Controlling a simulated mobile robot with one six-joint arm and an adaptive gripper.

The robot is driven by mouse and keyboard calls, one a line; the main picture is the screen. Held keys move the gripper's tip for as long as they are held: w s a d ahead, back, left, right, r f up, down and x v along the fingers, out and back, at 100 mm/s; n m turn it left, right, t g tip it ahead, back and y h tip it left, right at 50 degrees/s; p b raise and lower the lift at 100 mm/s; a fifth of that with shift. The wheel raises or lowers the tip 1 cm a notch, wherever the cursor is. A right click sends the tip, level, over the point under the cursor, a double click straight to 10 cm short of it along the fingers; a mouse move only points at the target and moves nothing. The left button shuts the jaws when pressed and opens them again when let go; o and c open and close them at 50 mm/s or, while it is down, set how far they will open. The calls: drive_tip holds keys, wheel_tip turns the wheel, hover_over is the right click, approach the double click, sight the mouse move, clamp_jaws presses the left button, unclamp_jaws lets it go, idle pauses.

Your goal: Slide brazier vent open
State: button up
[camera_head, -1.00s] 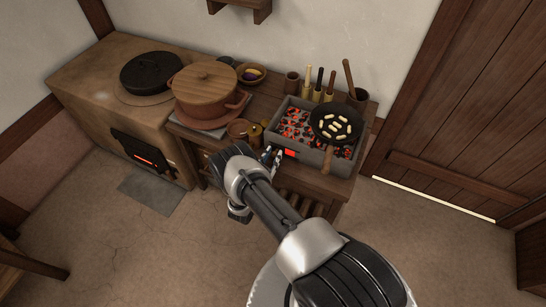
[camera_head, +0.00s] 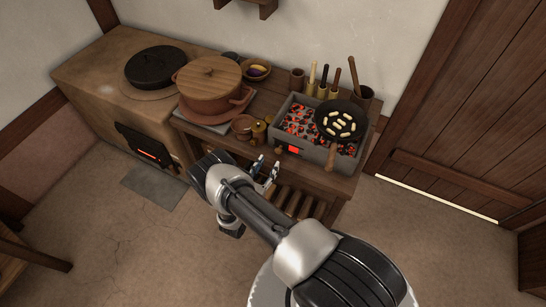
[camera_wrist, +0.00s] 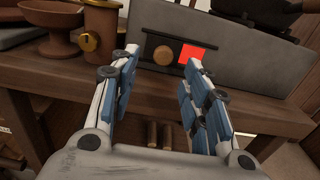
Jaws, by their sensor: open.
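The brazier (camera_head: 318,152) is a grey box of glowing coals on the wooden table. Its front, also in the wrist view (camera_wrist: 240,48), has a vent with a bright red opening (camera_wrist: 192,53). A round wooden knob (camera_wrist: 162,55) sits on a dark plate left of the opening. The red opening also shows in the head view (camera_head: 293,149). My gripper (camera_head: 265,170) is open and empty, just in front of and apart from the brazier. In the wrist view its fingers (camera_wrist: 160,62) frame the knob, without visible contact.
A dark pan (camera_head: 341,120) with pale pieces rests on the brazier, its handle jutting forward. The floor in front is clear.

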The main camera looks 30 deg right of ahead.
drive_tip(key=v, duration=0.5)
idle(0.4)
